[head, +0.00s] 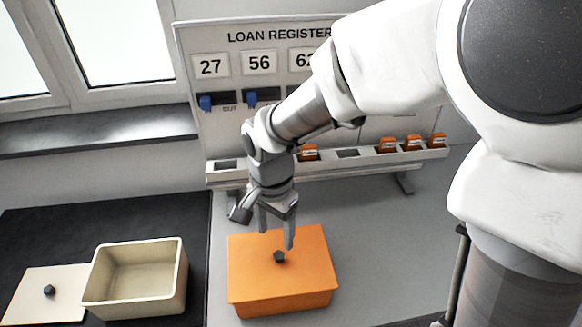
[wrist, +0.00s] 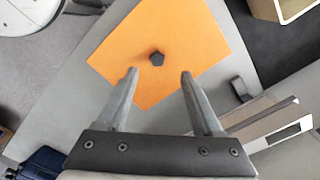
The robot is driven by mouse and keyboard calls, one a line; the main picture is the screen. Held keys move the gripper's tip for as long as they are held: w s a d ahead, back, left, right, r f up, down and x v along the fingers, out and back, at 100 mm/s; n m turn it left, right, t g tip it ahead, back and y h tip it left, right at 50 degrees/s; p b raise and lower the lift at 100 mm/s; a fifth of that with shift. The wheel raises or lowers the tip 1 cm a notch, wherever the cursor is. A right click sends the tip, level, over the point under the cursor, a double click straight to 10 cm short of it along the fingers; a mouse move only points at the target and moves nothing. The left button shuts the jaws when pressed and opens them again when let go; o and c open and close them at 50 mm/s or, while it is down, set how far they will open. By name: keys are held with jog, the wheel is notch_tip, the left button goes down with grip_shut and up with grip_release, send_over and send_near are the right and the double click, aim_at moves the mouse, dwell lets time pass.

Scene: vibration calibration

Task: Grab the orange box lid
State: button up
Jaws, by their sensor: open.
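The orange box lid (head: 296,252) lies on top of the orange box (head: 287,301) on the grey table. A small dark knob (head: 279,257) stands at the middle of the lid. The wrist view shows the lid (wrist: 186,38) with its knob (wrist: 157,59) lying ahead of the gap between my fingertips. My gripper (head: 276,238) is open and empty, pointing down above the lid. It also shows in the wrist view (wrist: 159,74), with both fingers apart. I cannot tell the exact height of the fingertips over the knob.
An open cream box (head: 113,308) and its knobbed cream lid (head: 30,296) are on the black surface at left. The loan register board (head: 215,110) stands behind, with a slotted rail holding several small orange items (head: 387,146). Grey table is clear right of the orange box.

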aim_at(279, 255)
jog(key=f, duration=0.7)
jog(key=shift+d+f, duration=0.2)
jog(key=shift+d, duration=0.05)
grip_shut()
